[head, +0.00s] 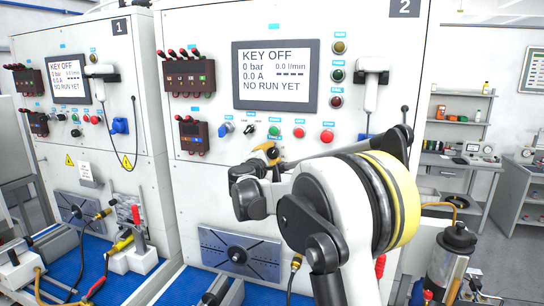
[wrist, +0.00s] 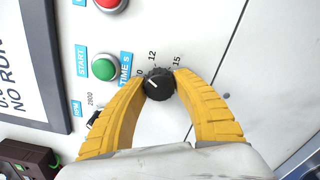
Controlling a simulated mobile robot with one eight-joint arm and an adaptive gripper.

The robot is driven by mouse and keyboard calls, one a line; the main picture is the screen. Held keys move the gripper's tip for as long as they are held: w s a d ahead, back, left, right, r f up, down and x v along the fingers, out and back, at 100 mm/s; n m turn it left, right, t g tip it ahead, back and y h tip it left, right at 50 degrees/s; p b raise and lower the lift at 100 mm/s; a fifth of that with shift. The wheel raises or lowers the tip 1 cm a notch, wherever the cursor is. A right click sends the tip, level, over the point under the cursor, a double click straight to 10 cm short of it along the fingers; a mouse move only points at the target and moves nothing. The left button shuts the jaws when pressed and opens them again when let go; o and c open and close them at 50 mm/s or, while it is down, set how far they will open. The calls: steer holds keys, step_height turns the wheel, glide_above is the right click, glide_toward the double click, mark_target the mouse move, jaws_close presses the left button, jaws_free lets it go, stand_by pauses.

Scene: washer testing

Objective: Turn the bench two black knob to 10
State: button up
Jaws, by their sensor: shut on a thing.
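The black knob (wrist: 158,86) is on the white panel of bench two (head: 220,20), below the TIME S label (wrist: 125,68). In the wrist view, which is turned sideways, the numbers 10, 12 and 15 show around its edge. A pale pointer mark on it faces the upper left, roughly toward the 10 side; its exact setting is hard to read. My gripper (wrist: 161,76) is shut on the knob, with one yellow finger on each side. In the head view, my gripper (head: 268,151) is at the panel, and my arm partly covers the knob.
A green START button (wrist: 104,67) and a red button (wrist: 110,3) sit close to the knob. A small black RPM switch (wrist: 94,116) is near one finger. The display (head: 276,76) reads KEY OFF. A handheld device with a cable (head: 371,90) hangs at the right.

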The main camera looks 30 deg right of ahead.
steer(key=n, duration=0.6)
steer(key=shift+d+b, duration=0.1)
steer(key=shift+b, duration=0.3)
steer(key=shift+n, duration=0.4)
steer(key=o, duration=1.2)
steer(key=v, duration=1.2)
